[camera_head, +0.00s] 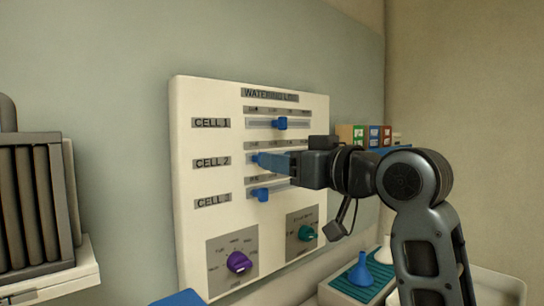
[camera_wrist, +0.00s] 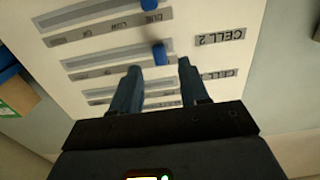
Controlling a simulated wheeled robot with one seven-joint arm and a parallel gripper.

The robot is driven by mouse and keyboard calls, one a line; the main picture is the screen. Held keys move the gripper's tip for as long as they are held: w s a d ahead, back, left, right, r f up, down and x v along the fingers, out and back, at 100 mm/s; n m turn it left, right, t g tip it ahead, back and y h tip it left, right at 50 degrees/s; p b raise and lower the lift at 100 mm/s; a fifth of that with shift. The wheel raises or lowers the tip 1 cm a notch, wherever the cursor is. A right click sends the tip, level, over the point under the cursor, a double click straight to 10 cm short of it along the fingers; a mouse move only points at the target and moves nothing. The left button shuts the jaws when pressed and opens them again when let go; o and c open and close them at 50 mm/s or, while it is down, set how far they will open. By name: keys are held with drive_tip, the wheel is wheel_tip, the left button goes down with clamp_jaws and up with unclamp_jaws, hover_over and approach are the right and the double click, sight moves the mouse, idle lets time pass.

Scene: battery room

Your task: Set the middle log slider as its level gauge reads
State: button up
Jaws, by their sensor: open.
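The white watering log panel (camera_head: 187,150) hangs on the wall with three horizontal sliders. The middle one, CELL 2 (camera_head: 212,162), has its blue knob (camera_head: 254,158) near the left end, partly hidden by my gripper (camera_head: 266,161). In the wrist view, which is upside down, my gripper (camera_wrist: 157,75) is open, its fingers on either side of a blue knob (camera_wrist: 160,54) just past the tips. Contact cannot be told. The top knob (camera_head: 281,123) sits about mid-track; the bottom knob (camera_head: 260,195) sits left. I cannot make out a level gauge.
A purple dial (camera_head: 239,262) and a teal dial (camera_head: 306,233) sit low on the panel. Colored boxes (camera_head: 360,136) stand to its right, behind my arm. A blue funnel (camera_head: 362,272) stands at the lower right. Dark battery-like blocks (camera_head: 30,205) stand at the left.

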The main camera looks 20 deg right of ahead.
drive_tip(key=shift+x, duration=1.8)
clamp_jaws()
